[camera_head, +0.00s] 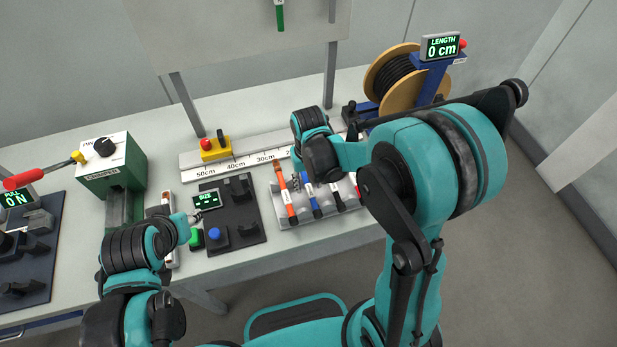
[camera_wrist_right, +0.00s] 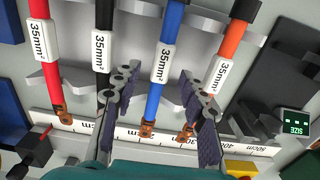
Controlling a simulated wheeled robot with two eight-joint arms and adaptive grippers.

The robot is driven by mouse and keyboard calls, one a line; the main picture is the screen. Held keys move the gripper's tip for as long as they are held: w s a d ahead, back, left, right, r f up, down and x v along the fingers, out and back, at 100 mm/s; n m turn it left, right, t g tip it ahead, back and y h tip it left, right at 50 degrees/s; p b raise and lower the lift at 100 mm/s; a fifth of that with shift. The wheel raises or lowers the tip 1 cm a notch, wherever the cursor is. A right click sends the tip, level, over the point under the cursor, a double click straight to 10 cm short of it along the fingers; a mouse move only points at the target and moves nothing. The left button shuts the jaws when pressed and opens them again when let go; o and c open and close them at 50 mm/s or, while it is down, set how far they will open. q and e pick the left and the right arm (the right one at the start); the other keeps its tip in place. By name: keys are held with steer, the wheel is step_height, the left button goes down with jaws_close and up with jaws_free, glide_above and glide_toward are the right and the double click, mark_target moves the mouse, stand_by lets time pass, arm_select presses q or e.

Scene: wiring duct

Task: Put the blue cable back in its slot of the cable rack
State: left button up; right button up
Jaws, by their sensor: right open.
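The blue cable (camera_head: 312,203) lies in line with the other cables on the grey cable rack (camera_head: 289,221). In the right wrist view the blue cable (camera_wrist_right: 163,65) carries a white 35mm² label and a copper lug at its lower end. My right gripper (camera_wrist_right: 157,78) is open, with one finger on each side of the blue cable. In the head view the right gripper (camera_head: 297,182) is over the rack, partly hidden by its own arm. I cannot tell whether the pads touch the cable. My left gripper (camera_head: 190,220) is beside the dark size gauge; its jaw opening is unclear.
An orange cable (camera_head: 287,200), a black cable (camera_head: 337,197) and a red cable (camera_wrist_right: 44,55) lie beside the blue one. The size gauge (camera_head: 236,217) stands left of the rack. A ruler strip (camera_head: 240,165) runs behind it. A cable spool (camera_head: 392,78) stands at back right.

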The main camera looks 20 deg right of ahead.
step_height(320, 180, up, 12)
stand_by(0.4)
stand_by(0.3)
steer(key=s+d+f+t+b, duration=0.1)
steer(key=s+d+t+b, duration=0.2)
steer(key=s+t, duration=0.4)
steer(key=shift+s+d+f+b, duration=0.15)
steer(key=shift+s+d+b, duration=0.15)
steer(key=shift+s+d, duration=0.95)
steer(key=shift+s+a, duration=0.4)
